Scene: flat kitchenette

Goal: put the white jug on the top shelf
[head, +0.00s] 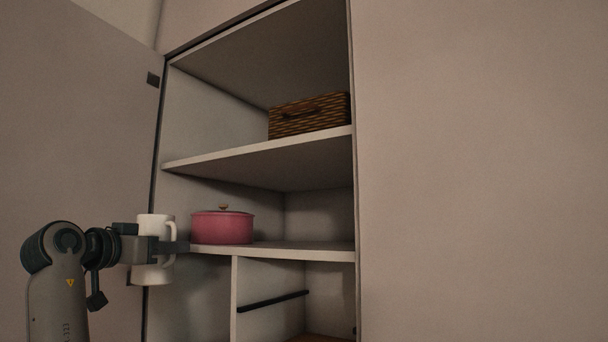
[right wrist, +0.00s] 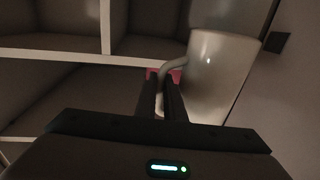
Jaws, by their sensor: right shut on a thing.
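The white jug (head: 154,272) is in the head view at the lower left, in front of the open cupboard's left edge. My right gripper (head: 176,247) is shut on the jug's handle and holds the jug roughly upright, at about the height of the middle shelf. In the right wrist view, the jug (right wrist: 222,75) is right of the fingers (right wrist: 161,88), with its handle between them. The top shelf (head: 270,152) is higher up in the cupboard and carries a wicker basket at its right. My left gripper is not in view.
The wicker basket (head: 309,115) leaves the left part of the top shelf free. A pink lidded pot (head: 222,227) stands on the middle shelf (head: 300,251), close to my right gripper. The open cupboard door (head: 75,130) is at the left. A closed panel (head: 480,170) fills the right.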

